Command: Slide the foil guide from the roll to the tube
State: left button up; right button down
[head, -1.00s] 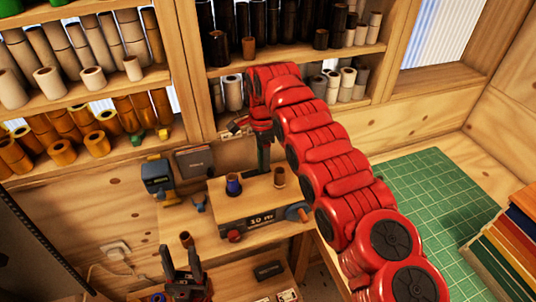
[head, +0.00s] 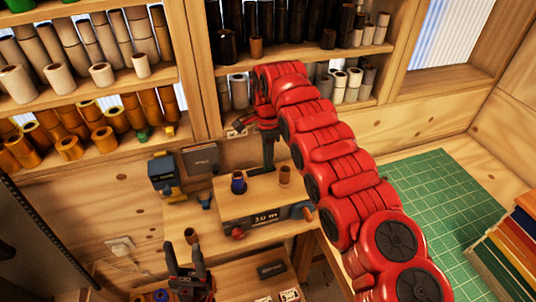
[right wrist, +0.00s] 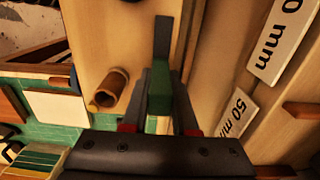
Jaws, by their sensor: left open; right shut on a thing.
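A short blue piece (head: 238,183) with a dark opening stands on the wooden box marked 10 m (head: 265,207). A brown tube (head: 285,175) stands upright to its right; it also shows in the right wrist view (right wrist: 108,92). I cannot tell for sure which is the guide, roll or tube. My right gripper (head: 267,140) is above and behind the box, shut on a green and dark grey piece (right wrist: 161,80), apart from the brown tube. My left gripper (head: 188,258) is open and empty, low in front of the box, its fingers pointing up.
Another brown tube (head: 191,236) stands near my left fingertips. A blue and yellow device (head: 163,175) and a dark box (head: 200,160) are behind left. Shelves of tubes (head: 95,115) line the back. A green cutting mat (head: 425,195) lies right, largely clear.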

dwell(0.8)
jog(key=b, duration=0.1)
jog(key=a, duration=0.1)
jog(key=a+b, duration=0.1)
jog(key=shift+s+f+b, duration=0.25)
jog(key=shift+f+b, duration=0.05)
jog(key=shift+f, duration=0.05)
jog(key=shift+s+a+r, duration=0.2)
jog(key=shift+s+a, duration=0.05)
jog(key=shift+a, duration=0.4)
jog(key=shift+s+a+r, duration=0.15)
jog(key=shift+s+a, duration=0.05)
jog(key=shift+a, duration=0.4)
jog(key=shift+s+a, duration=0.1)
jog(key=shift+a, duration=0.25)
jog(key=shift+d, duration=0.1)
jog(key=c, duration=1.1)
grip_release()
jog(key=o, duration=0.4)
jog(key=shift+a, duration=0.2)
